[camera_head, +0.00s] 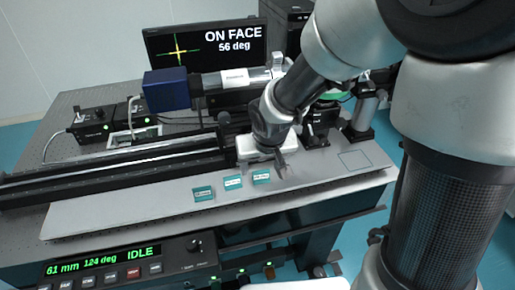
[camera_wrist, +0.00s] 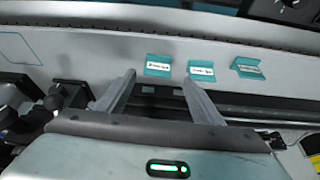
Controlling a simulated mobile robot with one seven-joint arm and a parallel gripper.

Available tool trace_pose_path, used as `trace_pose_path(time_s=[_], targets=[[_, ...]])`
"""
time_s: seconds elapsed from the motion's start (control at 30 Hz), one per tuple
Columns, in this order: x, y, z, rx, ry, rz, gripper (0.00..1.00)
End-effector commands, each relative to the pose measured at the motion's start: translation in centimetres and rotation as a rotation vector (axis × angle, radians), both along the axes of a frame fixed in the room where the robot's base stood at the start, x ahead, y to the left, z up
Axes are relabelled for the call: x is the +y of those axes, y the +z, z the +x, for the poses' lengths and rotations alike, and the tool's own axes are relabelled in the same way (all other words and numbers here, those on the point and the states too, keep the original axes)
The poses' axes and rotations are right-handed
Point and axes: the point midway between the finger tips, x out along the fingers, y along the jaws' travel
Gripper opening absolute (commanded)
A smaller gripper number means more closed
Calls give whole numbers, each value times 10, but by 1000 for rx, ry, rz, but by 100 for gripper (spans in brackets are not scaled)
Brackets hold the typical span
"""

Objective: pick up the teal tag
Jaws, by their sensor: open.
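My gripper (camera_head: 281,166) is above the plate, close to the right tag. In the wrist view, its open fingers (camera_wrist: 159,79) point toward the leftmost tag there (camera_wrist: 158,66), with nothing visible between them. The other two tags there, a middle one (camera_wrist: 201,71) and a right one (camera_wrist: 248,68), lie to the right of the fingers.
A long black rail (camera_head: 120,160) runs behind the plate (camera_head: 130,212). A blue box (camera_head: 167,89) with a cylinder and a monitor (camera_head: 207,48) stand farther back. Black mounts stand behind the gripper at right. A control panel (camera_head: 130,268) is at the table's front. The plate's left part is clear.

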Motion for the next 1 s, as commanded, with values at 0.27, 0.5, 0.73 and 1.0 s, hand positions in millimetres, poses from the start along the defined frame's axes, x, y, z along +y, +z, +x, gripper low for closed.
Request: trace_pose_path(time_s=[0.27,0.5,0.73,1.0], targets=[[-2,-39,16,3,0,0,61],[-2,-43,19,0,0,0,61],[-2,-43,19,1,0,0,37],[-2,-43,19,1,-1,0,17]])
